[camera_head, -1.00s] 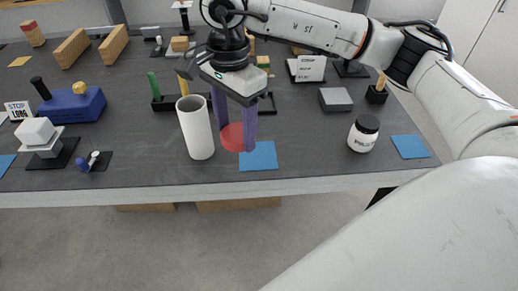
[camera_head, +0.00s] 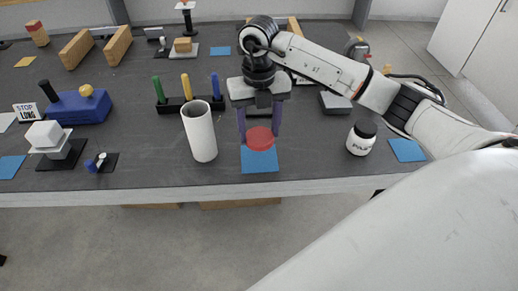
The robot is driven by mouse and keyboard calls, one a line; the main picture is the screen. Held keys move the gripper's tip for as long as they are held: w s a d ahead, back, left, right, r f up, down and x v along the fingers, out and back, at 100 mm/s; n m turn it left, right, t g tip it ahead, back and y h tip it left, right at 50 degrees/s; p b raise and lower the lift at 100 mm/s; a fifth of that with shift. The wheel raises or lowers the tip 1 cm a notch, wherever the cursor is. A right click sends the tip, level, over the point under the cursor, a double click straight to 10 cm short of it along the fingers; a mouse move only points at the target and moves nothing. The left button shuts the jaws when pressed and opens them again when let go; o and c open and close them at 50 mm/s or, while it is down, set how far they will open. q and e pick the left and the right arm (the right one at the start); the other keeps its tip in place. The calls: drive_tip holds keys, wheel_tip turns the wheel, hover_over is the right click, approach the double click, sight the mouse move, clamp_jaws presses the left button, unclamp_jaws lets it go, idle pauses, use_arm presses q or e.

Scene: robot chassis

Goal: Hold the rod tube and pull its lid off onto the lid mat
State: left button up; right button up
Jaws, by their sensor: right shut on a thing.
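The rod tube (camera_head: 200,133) is a white open-topped cylinder standing on the grey table, leaning slightly in the picture. Its red round lid (camera_head: 260,140) is between the purple fingers of my right gripper (camera_head: 260,134), which is shut on it. The lid is over the back part of the blue lid mat (camera_head: 260,162), to the right of the tube and apart from it. Whether the lid touches the mat, I cannot tell. My left gripper is not in view.
A rack with green, yellow and blue rods (camera_head: 188,101) stands behind the tube. A white jar with a black lid (camera_head: 361,138) is to the right, near another blue mat (camera_head: 407,150). A small dark stand with a blue piece (camera_head: 91,166) is left. The table's front edge is close.

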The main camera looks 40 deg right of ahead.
sight(259, 157)
drive_tip(key=shift+f, duration=3.45)
drive_tip(key=shift+f, duration=0.2)
drive_tip(key=o, duration=1.2)
drive_tip(key=shift+c, duration=0.2)
drive_tip(key=shift+r, duration=0.15)
